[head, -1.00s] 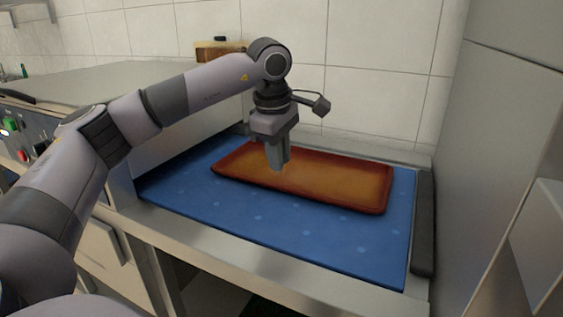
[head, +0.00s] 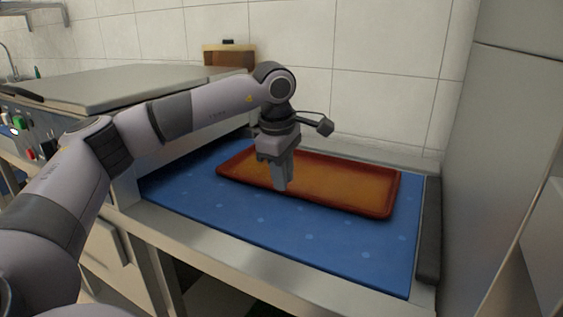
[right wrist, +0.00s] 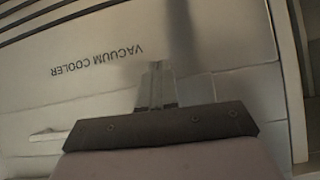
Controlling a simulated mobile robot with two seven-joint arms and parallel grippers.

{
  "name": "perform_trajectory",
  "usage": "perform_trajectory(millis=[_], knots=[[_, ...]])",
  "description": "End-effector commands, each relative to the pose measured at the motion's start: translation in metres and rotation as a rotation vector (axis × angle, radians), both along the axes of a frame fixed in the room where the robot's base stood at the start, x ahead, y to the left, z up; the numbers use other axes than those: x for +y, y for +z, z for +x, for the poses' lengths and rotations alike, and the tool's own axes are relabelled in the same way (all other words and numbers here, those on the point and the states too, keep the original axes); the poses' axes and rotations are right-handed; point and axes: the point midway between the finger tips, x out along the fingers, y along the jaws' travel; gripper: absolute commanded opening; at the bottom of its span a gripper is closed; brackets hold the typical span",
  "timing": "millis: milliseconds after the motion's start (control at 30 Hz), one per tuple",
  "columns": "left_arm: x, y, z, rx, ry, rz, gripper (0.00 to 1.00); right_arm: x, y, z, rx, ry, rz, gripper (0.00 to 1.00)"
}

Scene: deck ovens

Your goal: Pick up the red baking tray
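The red baking tray (head: 345,187) lies flat on a blue spotted mat (head: 225,215) on the metal counter, long side running left to right. My left gripper (head: 281,186) points down at the tray's near edge, left of its middle. Its fingers cover a small part of the near rim. I cannot tell whether they touch it, or whether they are open or shut. My right gripper (right wrist: 157,82) shows in the right wrist view, its fingers close together, with nothing seen between them. The tray is not in that view.
A closed metal lid (head: 105,85) stands left of the mat, beside a control panel. A tiled wall is behind, and a tall metal cabinet (head: 505,150) bounds the right. The right wrist view faces a panel lettered "VACUUM COOLER" (right wrist: 97,62). The mat's front is clear.

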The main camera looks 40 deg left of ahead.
Motion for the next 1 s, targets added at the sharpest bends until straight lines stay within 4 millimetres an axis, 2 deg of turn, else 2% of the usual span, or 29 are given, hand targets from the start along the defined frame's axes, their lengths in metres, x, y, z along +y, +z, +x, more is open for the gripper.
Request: perform_trajectory(millis=[33,200,567,633,667,1000], knots=[[0.001,-0.008,0.001,0.002,0.0,0.0,0.19,0.0,-0.002,0.0,-0.001,0.0,0.0,0.0],[0.001,-0.024,0.004,0.0,0.0,0.001,0.19,0.0,-0.003,0.001,-0.002,-0.001,0.0,0.0],[0.001,-0.029,0.005,-0.001,-0.001,0.001,0.19,0.0,-0.001,0.004,-0.01,-0.001,-0.001,0.0],[0.001,-0.029,0.005,-0.001,0.0,0.001,0.02,-0.001,-0.001,0.004,-0.01,-0.001,-0.001,0.0],[0.001,-0.029,0.005,-0.001,0.0,0.001,0.0,-0.001,-0.001,0.004,-0.01,-0.001,-0.001,0.0],[-0.001,-0.028,0.006,-0.001,-0.003,0.001,0.0,-0.001,0.0,0.005,-0.011,-0.001,-0.002,0.0]])
